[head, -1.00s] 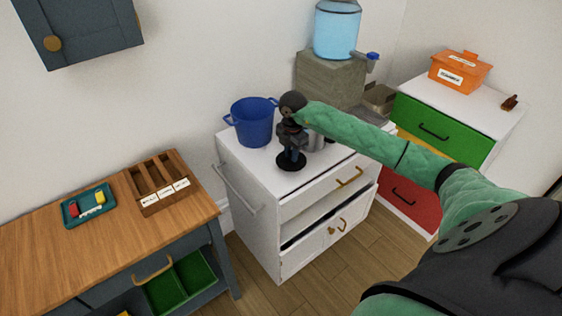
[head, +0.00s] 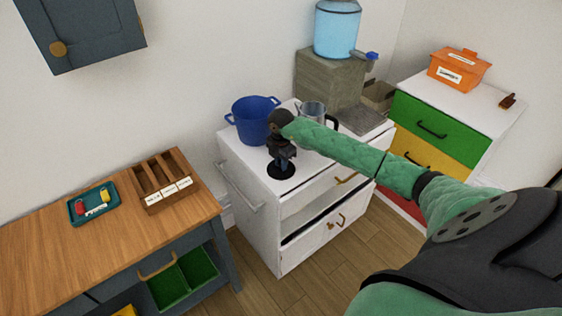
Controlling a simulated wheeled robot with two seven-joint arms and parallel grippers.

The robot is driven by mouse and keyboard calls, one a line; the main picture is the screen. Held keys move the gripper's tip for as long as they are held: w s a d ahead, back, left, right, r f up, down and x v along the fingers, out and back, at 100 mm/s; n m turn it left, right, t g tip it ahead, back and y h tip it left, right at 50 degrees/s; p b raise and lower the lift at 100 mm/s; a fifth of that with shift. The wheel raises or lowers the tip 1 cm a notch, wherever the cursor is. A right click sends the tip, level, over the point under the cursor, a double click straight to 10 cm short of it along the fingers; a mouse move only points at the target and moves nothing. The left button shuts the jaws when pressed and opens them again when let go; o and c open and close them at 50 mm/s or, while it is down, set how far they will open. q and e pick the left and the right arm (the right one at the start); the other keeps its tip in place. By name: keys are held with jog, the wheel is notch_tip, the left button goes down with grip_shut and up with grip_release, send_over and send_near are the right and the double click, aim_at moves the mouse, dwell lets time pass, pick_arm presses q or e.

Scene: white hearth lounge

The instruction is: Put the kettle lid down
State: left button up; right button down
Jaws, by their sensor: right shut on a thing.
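The kettle lid (head: 281,171) is a dark round disc low over the white cabinet's top (head: 249,157), near its front edge. I cannot tell whether it touches the surface. My right gripper (head: 282,159) points down and is shut on the lid from above. The kettle (head: 312,109), clear or silvery with a dark handle, stands behind my right arm, which hides part of it. My left gripper is out of view.
A blue pot (head: 254,120) stands at the cabinet's back left, close to my gripper. A water dispenser (head: 336,30) on a grey block is behind the kettle. A wooden counter (head: 110,240) with a teal tray (head: 93,205) is at left.

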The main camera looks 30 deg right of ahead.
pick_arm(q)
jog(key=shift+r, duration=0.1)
pick_arm(e)
jog(key=shift+f, duration=0.1)
jog(key=c, duration=1.6)
grip_release()
jog(key=shift+c, duration=0.2)
jog(key=o, duration=0.4)
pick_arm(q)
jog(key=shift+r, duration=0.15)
pick_arm(e)
notch_tip(320, 180, up, 7)
jog(key=b, duration=0.3)
jog(key=shift+r, duration=0.2)
pick_arm(q)
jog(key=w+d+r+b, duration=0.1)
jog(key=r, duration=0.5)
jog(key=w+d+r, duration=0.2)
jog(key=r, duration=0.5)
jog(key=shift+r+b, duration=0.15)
jog(key=shift+b, duration=0.2)
pick_arm(e)
jog(key=shift+r, duration=2.45)
